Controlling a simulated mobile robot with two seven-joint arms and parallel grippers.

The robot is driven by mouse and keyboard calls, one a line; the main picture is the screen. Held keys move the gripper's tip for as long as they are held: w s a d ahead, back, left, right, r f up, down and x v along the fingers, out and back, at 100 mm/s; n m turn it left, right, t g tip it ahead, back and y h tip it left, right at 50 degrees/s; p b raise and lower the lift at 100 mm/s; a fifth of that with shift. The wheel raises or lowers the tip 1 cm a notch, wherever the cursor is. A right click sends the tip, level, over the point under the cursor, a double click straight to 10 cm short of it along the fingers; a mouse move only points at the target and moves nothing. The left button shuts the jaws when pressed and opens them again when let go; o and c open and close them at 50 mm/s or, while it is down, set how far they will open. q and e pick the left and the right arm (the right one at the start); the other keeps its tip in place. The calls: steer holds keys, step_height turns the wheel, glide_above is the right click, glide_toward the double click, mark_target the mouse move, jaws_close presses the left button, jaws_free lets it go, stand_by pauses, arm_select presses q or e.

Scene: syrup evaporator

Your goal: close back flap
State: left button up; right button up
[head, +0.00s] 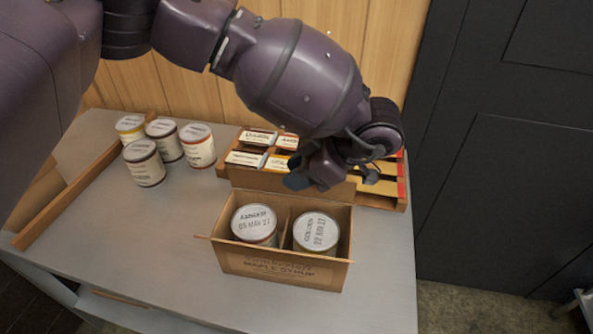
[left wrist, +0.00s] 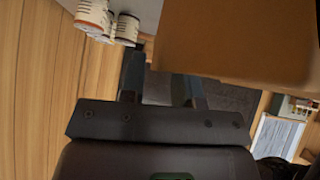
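The cardboard maple syrup box (head: 280,268) stands on the grey table with two lidded cans in it, a left can (head: 255,224) and a right can (head: 316,232). Its back flap (head: 247,180) stands up along the rear edge, open. My left gripper (head: 309,178) is at the flap's upper edge near its middle and covers part of it. In the left wrist view its two fingers (left wrist: 158,84) stand apart with nothing seen between them. Brown cardboard (left wrist: 238,40) fills the upper right there. I cannot tell if a finger touches the flap. My right gripper is not in view.
Several cans (head: 165,143) stand at the left by a wooden rail (head: 88,182). Behind the box is a wooden tray (head: 380,203) with small labelled boxes (head: 245,158). The grey table (head: 150,235) is clear left of the box. A dark door (head: 510,190) stands at the right.

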arm_select(q)
steer(key=v, duration=1)
steer(key=shift+d+r, duration=0.15)
steer(key=shift+d, duration=0.05)
